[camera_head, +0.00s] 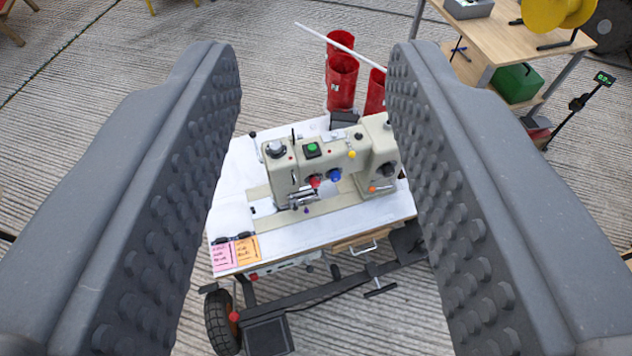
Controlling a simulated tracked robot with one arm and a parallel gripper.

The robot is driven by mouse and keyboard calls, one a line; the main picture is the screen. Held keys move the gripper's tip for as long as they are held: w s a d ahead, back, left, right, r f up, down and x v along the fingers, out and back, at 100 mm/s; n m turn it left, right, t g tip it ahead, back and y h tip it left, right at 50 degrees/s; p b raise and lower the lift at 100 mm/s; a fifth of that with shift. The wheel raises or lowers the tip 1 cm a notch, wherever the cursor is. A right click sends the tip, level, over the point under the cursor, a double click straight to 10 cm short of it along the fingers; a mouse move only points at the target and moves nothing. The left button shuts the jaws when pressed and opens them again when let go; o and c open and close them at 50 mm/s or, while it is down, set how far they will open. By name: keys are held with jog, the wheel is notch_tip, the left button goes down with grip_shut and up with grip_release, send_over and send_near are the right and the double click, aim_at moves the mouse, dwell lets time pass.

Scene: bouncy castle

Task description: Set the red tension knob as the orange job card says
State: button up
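My gripper (315,130) is open and empty, with its two grey studded fingers wide apart at left and right. Between them, farther off and below, a beige sewing machine (325,165) stands on a white table top (232,190). The red knob (314,181) is on the machine's front, left of a blue knob (335,175). Its setting is too small to read. The orange card (247,250) lies at the table's front left corner, beside a pink card (222,256). Both carry handwriting too small to read.
The table stands on a wheeled frame with a black tyre (221,322). Red cylinders (342,80) stand behind it, with a white rod (335,45) across them. A wooden table (490,40) with a yellow reel (556,14) and a green box (516,84) are at upper right.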

jog(key=o, duration=0.3)
jog(key=w+d+f+h, duration=0.1)
jog(key=w+d+f, duration=0.1)
jog(key=w+f, duration=0.3)
jog(key=w+d+f+h, duration=0.1)
jog(key=w+d+f, duration=0.1)
jog(key=w, duration=0.6)
jog(key=w+d+f+n+t, duration=0.1)
jog(key=w+d+f, duration=0.2)
jog(key=w+f, duration=0.75)
jog(key=w+d+f+n, duration=0.1)
jog(key=w+d+f, duration=0.1)
jog(key=w+f, duration=0.8)
jog(key=n+y, duration=0.2)
jog(key=y, duration=0.4)
send_near(316, 185)
jog(key=d+r, duration=0.5)
jog(key=r, duration=0.4)
jog(key=s+a+f+y, duration=0.25)
jog(key=s+f, duration=0.25)
jog(key=f, duration=0.5)
jog(key=shift+t+h, duration=0.4)
jog(key=shift+h, duration=0.05)
jog(key=b+x, duration=0.3)
jog(key=x, duration=1.1)
jog(key=shift+f, duration=0.1)
